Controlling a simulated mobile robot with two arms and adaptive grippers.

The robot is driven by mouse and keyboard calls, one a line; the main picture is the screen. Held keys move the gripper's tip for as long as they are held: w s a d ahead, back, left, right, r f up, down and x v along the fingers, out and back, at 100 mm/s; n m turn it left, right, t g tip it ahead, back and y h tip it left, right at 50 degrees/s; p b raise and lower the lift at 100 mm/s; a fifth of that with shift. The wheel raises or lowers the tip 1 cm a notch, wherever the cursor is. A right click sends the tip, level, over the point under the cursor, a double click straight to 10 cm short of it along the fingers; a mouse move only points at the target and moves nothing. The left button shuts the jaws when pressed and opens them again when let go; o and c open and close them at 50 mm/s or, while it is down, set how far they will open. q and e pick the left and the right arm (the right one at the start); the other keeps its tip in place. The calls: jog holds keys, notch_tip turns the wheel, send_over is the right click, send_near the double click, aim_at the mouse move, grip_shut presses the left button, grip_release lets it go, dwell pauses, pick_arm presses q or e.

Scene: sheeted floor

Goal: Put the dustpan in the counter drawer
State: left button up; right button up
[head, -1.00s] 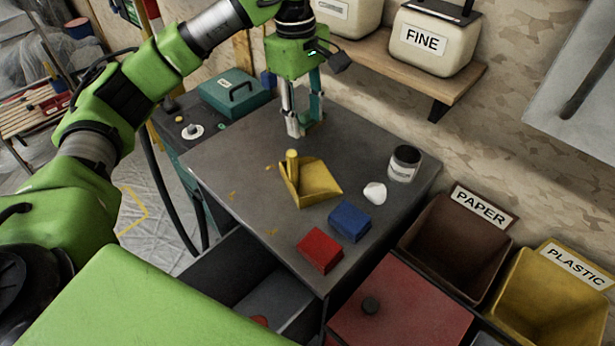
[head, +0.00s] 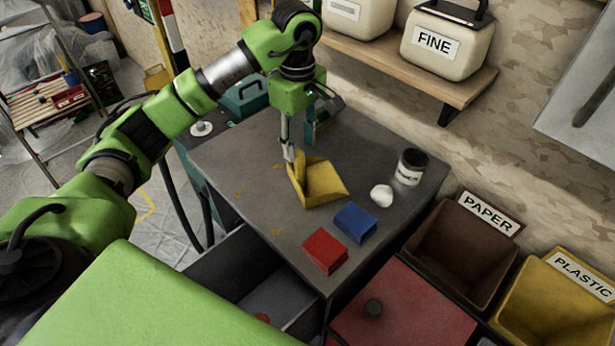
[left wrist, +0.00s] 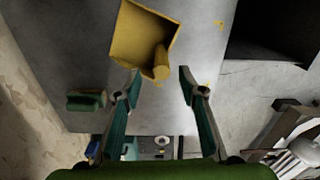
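The yellow dustpan (head: 323,183) lies on the dark counter top (head: 265,200), its handle toward my left gripper. My left gripper (head: 298,150) points down over the handle end. In the left wrist view the dustpan (left wrist: 143,35) is ahead and the two fingers of my gripper (left wrist: 160,74) are apart, with the handle's end between the fingertips. I cannot tell whether either finger touches it. The counter drawer (head: 222,263) is pulled open below the counter's front-left side; a red thing shows partly inside. My right gripper is out of view.
A red block (head: 324,251), a blue block (head: 355,222), a white lump (head: 381,195) and a can (head: 410,167) stand on the counter right of the dustpan. Brown paper (head: 455,245) and yellow plastic (head: 560,300) bins stand to the right. A green object (left wrist: 86,101) shows in the left wrist view.

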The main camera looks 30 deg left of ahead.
aim_at(299, 153)
pick_arm(q)
jog(key=f+p, duration=0.1)
jog(key=f, duration=0.2)
jog(key=shift+s+f+p, duration=0.15)
jog(key=shift+s+p, duration=0.05)
jog(key=shift+p, duration=0.1)
jog(key=shift+a+f, duration=0.1)
jog(key=shift+f, duration=0.55)
jog(key=c, duration=1)
grip_shut()
jog(key=shift+w+r, duration=0.1)
